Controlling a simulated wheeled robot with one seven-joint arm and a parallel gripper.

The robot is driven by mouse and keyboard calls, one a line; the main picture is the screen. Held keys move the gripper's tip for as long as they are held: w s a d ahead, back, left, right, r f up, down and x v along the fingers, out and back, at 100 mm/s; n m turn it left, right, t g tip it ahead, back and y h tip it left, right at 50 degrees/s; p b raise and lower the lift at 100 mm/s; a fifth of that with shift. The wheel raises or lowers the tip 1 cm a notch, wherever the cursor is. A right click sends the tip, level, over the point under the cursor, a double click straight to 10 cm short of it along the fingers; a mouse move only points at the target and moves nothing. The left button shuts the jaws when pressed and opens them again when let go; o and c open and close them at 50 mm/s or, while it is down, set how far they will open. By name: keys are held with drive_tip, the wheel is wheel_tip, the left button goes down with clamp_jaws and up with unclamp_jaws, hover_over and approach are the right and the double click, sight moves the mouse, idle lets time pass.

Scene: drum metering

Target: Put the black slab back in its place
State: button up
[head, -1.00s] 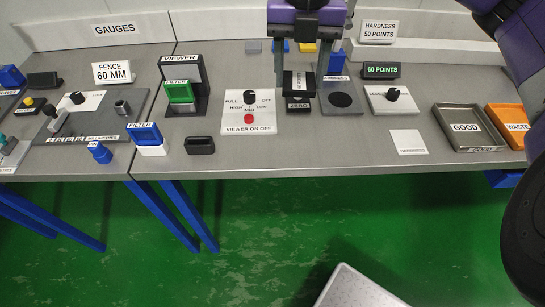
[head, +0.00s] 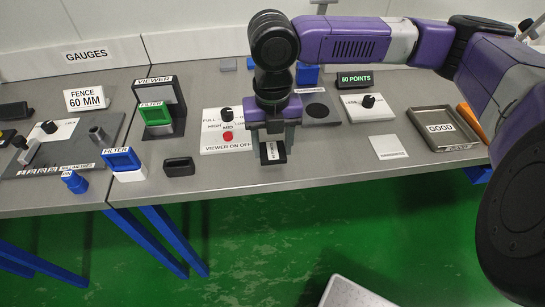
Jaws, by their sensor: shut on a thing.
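The black slab (head: 273,157) with a white label hangs between the fingers of my gripper (head: 272,146), in front of the viewer control panel's right side. My gripper is shut on it and points down. The slab appears over the front part of the grey bench (head: 330,165); whether it touches the bench I cannot tell. The spot behind it, between the control panel and the grey plate with the black disc, is hidden by my gripper and arm.
The control panel (head: 218,144) with knob and red button is left of my gripper. The plate with the disc (head: 317,110), a knob panel (head: 368,115) and the GOOD tray (head: 446,143) stand right. A black holder (head: 179,167) and blue filter (head: 121,158) are left.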

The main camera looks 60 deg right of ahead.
sight(272, 150)
drive_tip(key=shift+f, duration=2.15)
drive_tip(key=shift+f, duration=0.2)
drive_tip(key=o, duration=1.5)
